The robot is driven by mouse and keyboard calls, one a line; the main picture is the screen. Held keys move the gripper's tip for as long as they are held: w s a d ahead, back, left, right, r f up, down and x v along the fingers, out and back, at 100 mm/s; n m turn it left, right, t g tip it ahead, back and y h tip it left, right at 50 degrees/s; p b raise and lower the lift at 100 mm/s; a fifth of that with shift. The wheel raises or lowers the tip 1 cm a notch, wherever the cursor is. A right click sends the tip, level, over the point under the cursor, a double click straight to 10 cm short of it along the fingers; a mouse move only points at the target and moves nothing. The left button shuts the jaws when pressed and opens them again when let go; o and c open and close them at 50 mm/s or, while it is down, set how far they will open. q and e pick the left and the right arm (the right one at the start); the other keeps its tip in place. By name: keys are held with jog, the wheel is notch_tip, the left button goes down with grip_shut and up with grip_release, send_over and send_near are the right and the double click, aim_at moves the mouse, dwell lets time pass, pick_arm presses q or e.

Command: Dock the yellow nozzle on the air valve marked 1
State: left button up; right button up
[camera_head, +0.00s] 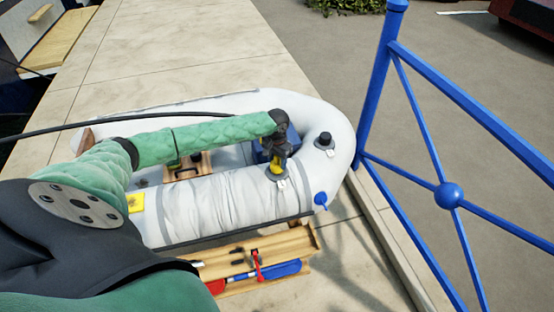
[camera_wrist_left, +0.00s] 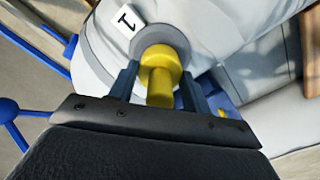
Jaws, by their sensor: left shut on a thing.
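My left gripper (camera_head: 277,163) is shut on the yellow nozzle (camera_wrist_left: 159,88), which sits between its two fingers in the left wrist view. The nozzle's far end is at the round grey air valve (camera_wrist_left: 178,38), beside a white tag marked 1 (camera_wrist_left: 126,20). The nozzle looks in line with the valve and at or against it; I cannot tell whether it is seated. In the head view the nozzle (camera_head: 278,170) shows low on the white boat tube, partly hidden by the gripper. My right gripper is not in view.
The white inflatable boat (camera_head: 220,200) lies on pale paving. A second, dark-capped valve (camera_head: 325,139) is on its bow. A blue fitting (camera_head: 321,198) sticks out of its side. A wooden tray (camera_head: 300,241) with tools stands in front. A blue railing (camera_head: 440,83) stands at right.

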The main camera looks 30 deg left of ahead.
pick_arm(q)
jog(key=shift+f, duration=0.6)
dwell(0.6)
jog(key=o, duration=0.7)
